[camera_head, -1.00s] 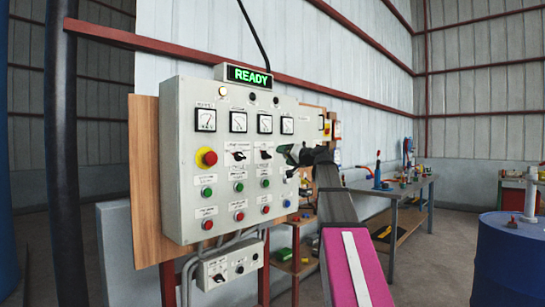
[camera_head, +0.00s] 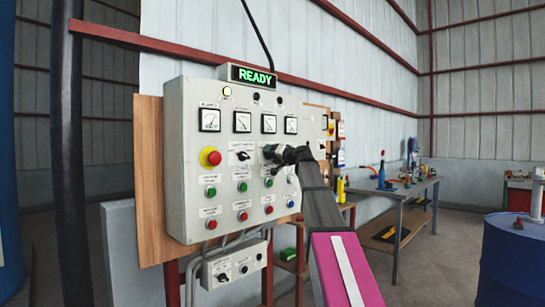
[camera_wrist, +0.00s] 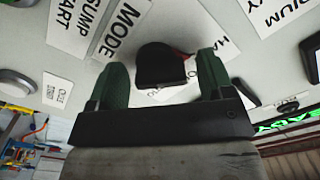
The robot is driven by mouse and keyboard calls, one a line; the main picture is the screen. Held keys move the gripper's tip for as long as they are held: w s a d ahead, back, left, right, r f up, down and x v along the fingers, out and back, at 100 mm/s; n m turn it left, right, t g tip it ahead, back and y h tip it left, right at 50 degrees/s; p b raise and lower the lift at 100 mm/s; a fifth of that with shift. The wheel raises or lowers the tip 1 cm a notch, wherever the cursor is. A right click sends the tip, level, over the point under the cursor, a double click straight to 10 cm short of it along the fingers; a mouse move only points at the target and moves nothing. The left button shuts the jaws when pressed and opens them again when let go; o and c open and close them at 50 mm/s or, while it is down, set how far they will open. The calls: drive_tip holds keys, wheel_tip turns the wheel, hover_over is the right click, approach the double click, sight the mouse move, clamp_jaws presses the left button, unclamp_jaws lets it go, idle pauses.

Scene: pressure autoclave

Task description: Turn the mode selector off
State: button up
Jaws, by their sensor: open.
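The mode selector (camera_wrist: 160,66) is a black knob on the panel beside a label with the word MODE, in the wrist view. My gripper (camera_wrist: 162,80) is open, with one green fingertip on each side of the knob. A small gap shows on both sides, so the knob is between the fingers but not clamped. In the head view my gripper (camera_head: 275,153) is against the panel front and hides this selector. The pointer direction of the knob cannot be told.
The grey control panel (camera_head: 180,190) carries gauges, green and red buttons, a red-on-yellow emergency button (camera_head: 210,156) and another black selector (camera_head: 242,156). A lit READY sign (camera_head: 255,77) tops it. A workbench (camera_head: 400,196) and a blue drum (camera_head: 508,262) stand to the right.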

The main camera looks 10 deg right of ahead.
drive_tip(key=c, duration=0.9)
drive_tip(key=shift+m, duration=0.4)
drive_tip(key=m, duration=0.3)
drive_tip(key=shift+r+m, duration=0.1)
drive_tip(key=shift+m, duration=0.3)
drive_tip(key=m, duration=0.5)
drive_tip(key=shift+d, duration=0.1)
drive_tip(key=shift+w+r, duration=0.1)
drive_tip(key=o, duration=0.9)
